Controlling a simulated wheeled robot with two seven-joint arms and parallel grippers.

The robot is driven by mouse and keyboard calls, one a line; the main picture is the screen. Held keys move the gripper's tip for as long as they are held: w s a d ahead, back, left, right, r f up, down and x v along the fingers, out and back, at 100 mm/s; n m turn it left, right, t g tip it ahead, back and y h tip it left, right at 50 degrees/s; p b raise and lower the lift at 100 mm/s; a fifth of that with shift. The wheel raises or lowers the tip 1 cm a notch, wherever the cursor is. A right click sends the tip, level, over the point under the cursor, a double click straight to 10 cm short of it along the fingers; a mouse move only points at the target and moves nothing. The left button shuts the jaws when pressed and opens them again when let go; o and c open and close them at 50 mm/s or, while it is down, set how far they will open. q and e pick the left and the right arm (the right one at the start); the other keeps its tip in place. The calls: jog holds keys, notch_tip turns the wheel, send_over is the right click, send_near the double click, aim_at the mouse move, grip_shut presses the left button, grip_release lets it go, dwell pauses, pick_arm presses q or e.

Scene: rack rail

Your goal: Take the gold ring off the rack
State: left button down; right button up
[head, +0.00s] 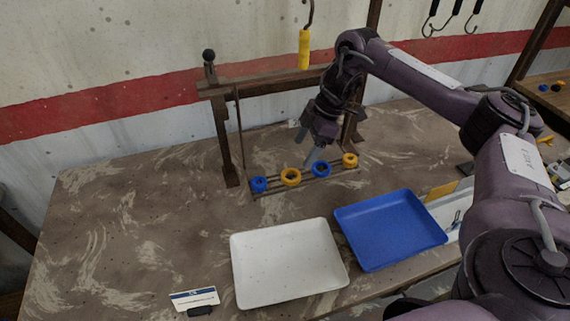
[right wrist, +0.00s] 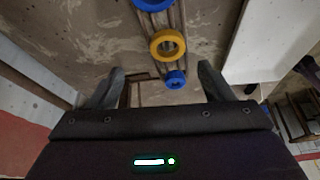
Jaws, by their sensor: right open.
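A low rack of thin dark rails (head: 272,190) carries a row of rings. From left in the head view they are a blue ring (head: 259,184), a gold ring (head: 290,177), a second blue ring (head: 320,168) and a second gold ring (head: 350,160). My right gripper (head: 307,146) is open and points down above and behind the row. In the right wrist view, the open fingers (right wrist: 160,85) stand wide apart, with a blue ring (right wrist: 175,79) appearing between them and a gold ring (right wrist: 167,44) beyond. The fingers look empty. My left gripper is not in view.
A white tray (head: 240,265) and a blue tray (head: 390,240) lie in front of the rack. A wooden frame (head: 222,140) stands around the rack's back, with a yellow-handled hook (head: 304,48) above. A small card (head: 194,298) stands at the front. The left tabletop is clear.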

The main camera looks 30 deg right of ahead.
aim_at(292, 175)
jog(key=x, duration=0.4)
jog(key=s+b+x, duration=0.1)
jog(key=x, duration=0.2)
jog(key=shift+a, duration=0.2)
jog(key=shift+a+f, duration=0.1)
jog(key=shift+f, duration=0.1)
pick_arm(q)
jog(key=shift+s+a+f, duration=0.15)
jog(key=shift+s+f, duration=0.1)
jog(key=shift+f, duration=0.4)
pick_arm(e)
jog(key=c, duration=1.1)
